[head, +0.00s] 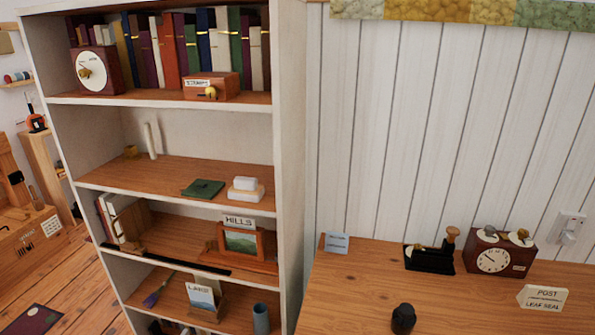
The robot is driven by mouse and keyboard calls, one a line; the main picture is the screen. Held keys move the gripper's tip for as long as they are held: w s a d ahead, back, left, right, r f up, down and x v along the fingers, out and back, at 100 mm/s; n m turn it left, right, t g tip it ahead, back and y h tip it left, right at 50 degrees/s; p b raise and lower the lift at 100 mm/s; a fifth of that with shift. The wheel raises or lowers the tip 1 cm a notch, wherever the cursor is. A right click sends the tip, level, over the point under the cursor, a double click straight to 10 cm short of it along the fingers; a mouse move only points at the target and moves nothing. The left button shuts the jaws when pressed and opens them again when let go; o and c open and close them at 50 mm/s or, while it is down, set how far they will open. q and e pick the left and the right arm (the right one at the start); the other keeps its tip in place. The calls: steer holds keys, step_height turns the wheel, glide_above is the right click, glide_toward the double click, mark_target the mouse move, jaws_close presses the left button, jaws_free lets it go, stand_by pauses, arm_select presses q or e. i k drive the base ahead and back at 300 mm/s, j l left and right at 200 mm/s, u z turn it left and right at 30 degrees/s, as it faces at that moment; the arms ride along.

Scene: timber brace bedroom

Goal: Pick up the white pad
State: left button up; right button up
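A white pad (246,195) lies on the second shelf down of the white bookcase, near its right side. It is a low white block with a smaller white block on top; I cannot tell whether the two are one piece. A flat dark green pad (203,188) lies just to its left, slightly apart. Neither of my grippers shows in the head view, and nothing covers the white pad.
The bookcase's right wall (291,150) stands close to the pad. Books and a brown dial box (96,70) fill the shelf above. Below are a framed HILLS picture (240,241) and a dark bar (165,262). A wooden desk (350,290) stands right.

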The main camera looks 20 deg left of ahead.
mark_target(243, 188)
steer(key=i+j, duration=0.1)
steer(key=j, duration=1.35)
steer(key=i+j, duration=0.15)
steer(key=j, duration=0.6)
